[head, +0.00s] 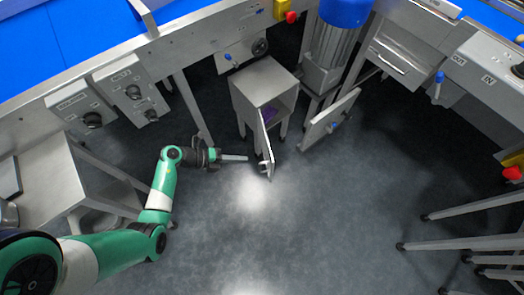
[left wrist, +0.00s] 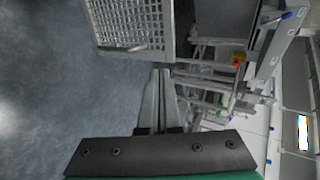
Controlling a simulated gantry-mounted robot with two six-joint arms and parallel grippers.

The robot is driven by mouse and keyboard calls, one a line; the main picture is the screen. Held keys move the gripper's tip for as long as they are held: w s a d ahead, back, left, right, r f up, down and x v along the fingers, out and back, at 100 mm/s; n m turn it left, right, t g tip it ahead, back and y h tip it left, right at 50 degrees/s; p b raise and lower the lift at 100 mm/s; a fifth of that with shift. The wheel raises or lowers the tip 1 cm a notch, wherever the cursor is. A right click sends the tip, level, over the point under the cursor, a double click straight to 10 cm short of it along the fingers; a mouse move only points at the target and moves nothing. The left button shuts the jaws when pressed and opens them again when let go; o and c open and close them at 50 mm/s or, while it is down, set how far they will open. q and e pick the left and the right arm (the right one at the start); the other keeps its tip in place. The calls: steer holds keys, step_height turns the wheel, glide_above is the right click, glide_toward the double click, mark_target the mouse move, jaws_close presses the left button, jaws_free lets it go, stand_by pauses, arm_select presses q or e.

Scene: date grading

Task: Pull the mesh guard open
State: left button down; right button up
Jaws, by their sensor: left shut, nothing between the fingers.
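The mesh guard (head: 266,143) shows nearly edge-on in the head view, standing swung out from the front of a grey metal cabinet (head: 262,80). A small handle (head: 265,164) sticks out near its lower end. In the left wrist view the guard (left wrist: 126,20) is a perforated panel in a pale frame at the top, with the bar handle (left wrist: 136,48) on its lower edge. My left gripper (head: 246,158) is shut and empty, just left of the guard's handle. Its fingers (left wrist: 161,73) lie below and right of the handle in the wrist view, apparently apart from it. My right gripper is out of view.
Conveyor frames run along the back. The grey floor (head: 320,225) in front is clear.

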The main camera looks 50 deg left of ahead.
mark_target(271, 158)
arm_select(q)
steer(key=b+x, duration=0.2)
steer(key=x, duration=0.2)
steer(key=r+b+x, duration=0.1)
steer(key=b+x, duration=0.1)
steer(key=x, duration=0.2)
steer(key=shift+w+d, duration=0.2)
steer(key=shift+w, duration=0.05)
steer(key=shift+w+d+r+b, duration=0.2)
steer(key=shift+w+d+b, duration=0.05)
steer(key=shift+w+b, duration=0.2)
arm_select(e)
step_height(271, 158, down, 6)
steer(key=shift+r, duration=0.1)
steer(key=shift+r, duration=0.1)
